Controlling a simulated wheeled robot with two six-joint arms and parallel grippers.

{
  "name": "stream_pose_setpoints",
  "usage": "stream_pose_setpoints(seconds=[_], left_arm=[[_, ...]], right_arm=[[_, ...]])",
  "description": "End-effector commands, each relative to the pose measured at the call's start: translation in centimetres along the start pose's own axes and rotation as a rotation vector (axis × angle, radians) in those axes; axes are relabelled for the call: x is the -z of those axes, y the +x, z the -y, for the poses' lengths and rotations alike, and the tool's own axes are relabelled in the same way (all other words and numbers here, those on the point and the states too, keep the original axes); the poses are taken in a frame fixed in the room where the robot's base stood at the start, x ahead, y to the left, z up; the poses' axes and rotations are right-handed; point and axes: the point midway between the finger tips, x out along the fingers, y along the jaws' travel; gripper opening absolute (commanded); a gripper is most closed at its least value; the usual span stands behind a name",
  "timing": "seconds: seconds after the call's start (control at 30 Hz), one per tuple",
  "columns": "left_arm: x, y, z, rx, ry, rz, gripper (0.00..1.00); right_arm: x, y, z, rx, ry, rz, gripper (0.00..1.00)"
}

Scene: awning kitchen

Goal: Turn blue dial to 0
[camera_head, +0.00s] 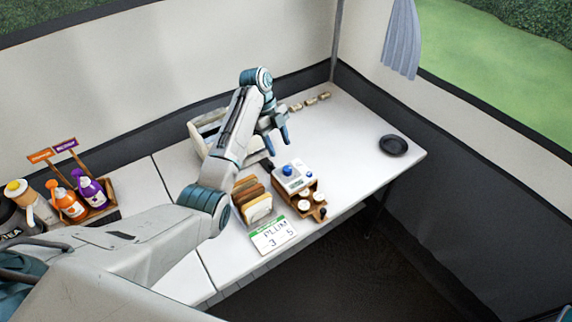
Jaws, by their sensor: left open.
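The blue dial (287,169) sits on top of a small white box-shaped device (294,181) near the middle of the white table. The dial's marks are too small to read. My left gripper (277,143) points down, open and empty, above and just behind the dial in the picture, apart from it. My left arm comes in from the lower left and arches over the table. My right gripper is not in view.
A wooden holder with white cups (308,202) stands in front of the device. A white bin (203,132) stands behind my arm. A black dish (393,145) lies right; the table between is clear.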

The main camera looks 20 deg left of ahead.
Motion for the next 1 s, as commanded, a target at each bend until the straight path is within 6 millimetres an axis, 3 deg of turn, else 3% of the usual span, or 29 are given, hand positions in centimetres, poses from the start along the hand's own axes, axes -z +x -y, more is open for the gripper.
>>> stream_pose_setpoints(seconds=[0.03,0.17,0.27,0.4,0.57,0.83,1.0], left_arm=[[-0.1,1.4,0.0,-0.001,0.000,-0.002,0.48],[0.1,3.7,-0.1,-0.003,-0.001,-0.002,0.48],[0.1,5.3,-0.1,-0.003,-0.001,-0.002,0.48],[0.1,7.2,0.0,-0.001,-0.001,-0.001,0.48],[0.0,8.3,0.0,0.000,0.000,0.001,0.48],[0.0,8.5,0.0,0.001,-0.001,0.001,0.48],[0.0,8.5,0.0,0.000,-0.001,0.001,0.17]], right_arm=[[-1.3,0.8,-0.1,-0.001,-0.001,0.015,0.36],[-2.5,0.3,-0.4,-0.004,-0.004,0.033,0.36],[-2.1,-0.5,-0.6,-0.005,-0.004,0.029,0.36],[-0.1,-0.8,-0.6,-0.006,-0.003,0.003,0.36],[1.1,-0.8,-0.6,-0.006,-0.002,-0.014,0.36],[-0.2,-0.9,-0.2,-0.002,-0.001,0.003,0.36],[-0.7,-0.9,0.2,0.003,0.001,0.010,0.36]])
